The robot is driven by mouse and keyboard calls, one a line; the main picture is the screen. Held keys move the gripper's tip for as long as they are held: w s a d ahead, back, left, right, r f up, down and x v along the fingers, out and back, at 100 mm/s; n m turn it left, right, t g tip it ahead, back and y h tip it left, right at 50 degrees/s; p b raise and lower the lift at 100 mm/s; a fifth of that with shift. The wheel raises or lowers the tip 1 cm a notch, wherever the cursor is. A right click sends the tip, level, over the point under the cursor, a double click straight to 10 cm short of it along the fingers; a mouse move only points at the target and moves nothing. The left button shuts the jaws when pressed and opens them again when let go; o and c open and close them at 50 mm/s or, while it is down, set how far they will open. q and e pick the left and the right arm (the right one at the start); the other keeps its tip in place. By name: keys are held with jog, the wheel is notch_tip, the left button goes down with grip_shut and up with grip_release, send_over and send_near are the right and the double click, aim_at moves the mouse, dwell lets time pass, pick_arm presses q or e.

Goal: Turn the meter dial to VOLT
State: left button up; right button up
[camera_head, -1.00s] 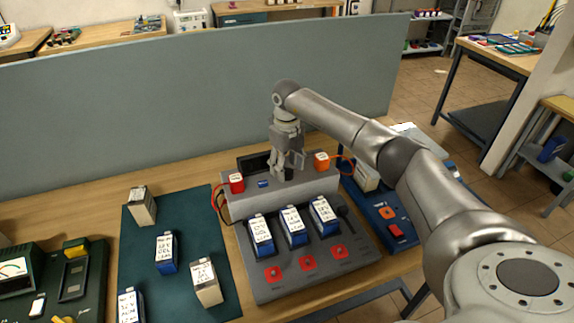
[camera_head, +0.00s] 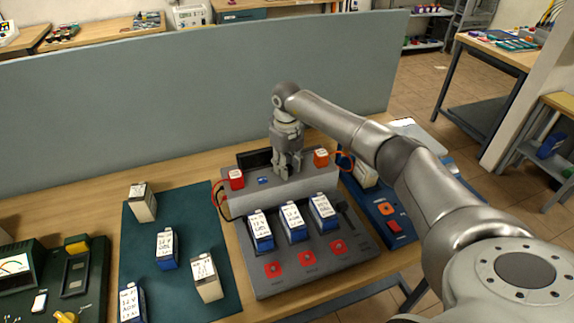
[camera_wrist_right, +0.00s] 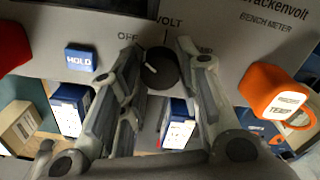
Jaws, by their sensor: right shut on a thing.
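The bench meter (camera_head: 318,184) is the raised grey back part of the console, and its panel (camera_wrist_right: 222,52) fills the top of the right wrist view. Its round black dial (camera_wrist_right: 163,70) sits below the OFF and VOLT labels. A small pale mark shows on the dial's left side, towards OFF. My right gripper (camera_head: 290,172) points down at the meter from above. In the right wrist view its fingers (camera_wrist_right: 164,84) stand on both sides of the dial, shut on it. In the head view the fingers mostly hide the dial. My left gripper is not in view.
A red terminal (camera_head: 236,179) and an orange terminal (camera_head: 321,158) flank the dial. A blue HOLD button (camera_wrist_right: 81,59) lies left of it. Several batteries stand in the console and on the green mat (camera_head: 185,285). A grey partition (camera_head: 180,110) stands behind.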

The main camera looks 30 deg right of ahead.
jog(key=shift+m, duration=1.3)
jog(key=m, duration=0.2)
jog(key=shift+m, duration=0.3)
jog(key=m, duration=0.5)
jog(key=shift+m, duration=0.3)
jog(key=o, duration=1)
